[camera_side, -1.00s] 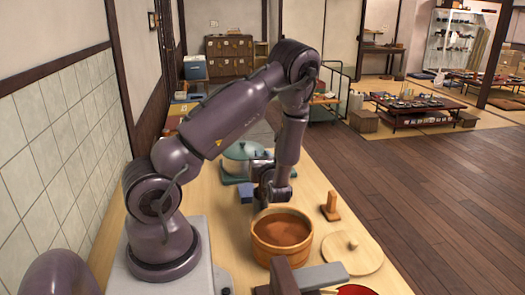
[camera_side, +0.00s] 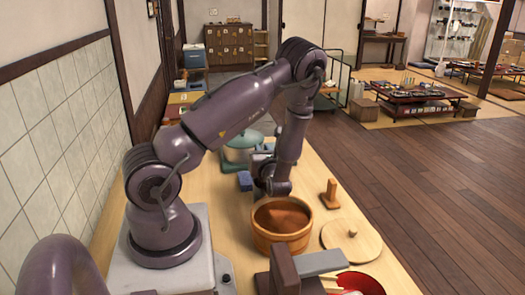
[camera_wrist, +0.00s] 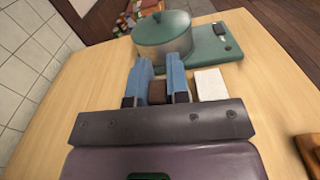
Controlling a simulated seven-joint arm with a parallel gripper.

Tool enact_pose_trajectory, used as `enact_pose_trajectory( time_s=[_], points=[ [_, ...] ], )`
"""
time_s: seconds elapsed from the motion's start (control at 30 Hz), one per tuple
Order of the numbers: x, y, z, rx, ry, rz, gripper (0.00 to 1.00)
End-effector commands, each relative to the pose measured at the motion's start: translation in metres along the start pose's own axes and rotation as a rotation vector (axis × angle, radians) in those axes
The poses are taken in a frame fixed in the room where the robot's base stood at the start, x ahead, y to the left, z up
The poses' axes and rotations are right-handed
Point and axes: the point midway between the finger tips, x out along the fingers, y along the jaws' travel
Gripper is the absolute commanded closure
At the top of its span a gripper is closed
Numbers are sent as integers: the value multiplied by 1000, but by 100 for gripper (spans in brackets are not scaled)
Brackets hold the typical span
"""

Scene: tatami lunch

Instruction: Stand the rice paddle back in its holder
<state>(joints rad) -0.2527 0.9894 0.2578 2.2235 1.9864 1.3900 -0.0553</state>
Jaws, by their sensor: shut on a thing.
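My gripper (camera_wrist: 158,72) shows in the wrist view with its two blue fingers pointing toward the pot. The fingers are shut on a dark brown piece (camera_wrist: 157,93), which I take for part of the rice paddle. The rest of the paddle is hidden. A white piece (camera_wrist: 211,84) shows just right of the right finger; I cannot tell if it belongs to the paddle. In the side view my gripper (camera_side: 245,181) is low over the table, behind the tub. An upright wooden piece on a flat base (camera_side: 330,196) stands to its right; I cannot tell if it is the holder.
A teal-lidded pot (camera_wrist: 162,36) stands beyond the fingers on a teal board (camera_wrist: 222,56). A wooden tub (camera_side: 281,240) and a round wooden lid (camera_side: 350,241) are nearer the side camera. A tiled wall (camera_side: 60,140) bounds the left. Table between tub and lid is bare.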

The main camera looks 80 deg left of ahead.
Motion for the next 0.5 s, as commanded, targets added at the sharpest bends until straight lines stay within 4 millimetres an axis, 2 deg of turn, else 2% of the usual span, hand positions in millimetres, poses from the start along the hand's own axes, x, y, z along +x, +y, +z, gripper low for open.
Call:
enact_pose_trajectory(
  time_s=[0.33,0.37,0.47,0.5],
  points=[
    [0,0,-3,-1,0,0,100],
    [0,0,-3,-1,0,0,77],
    [0,0,-3,-1,-1,0,54],
    [0,0,-3,-1,0,0,54]
  ],
)
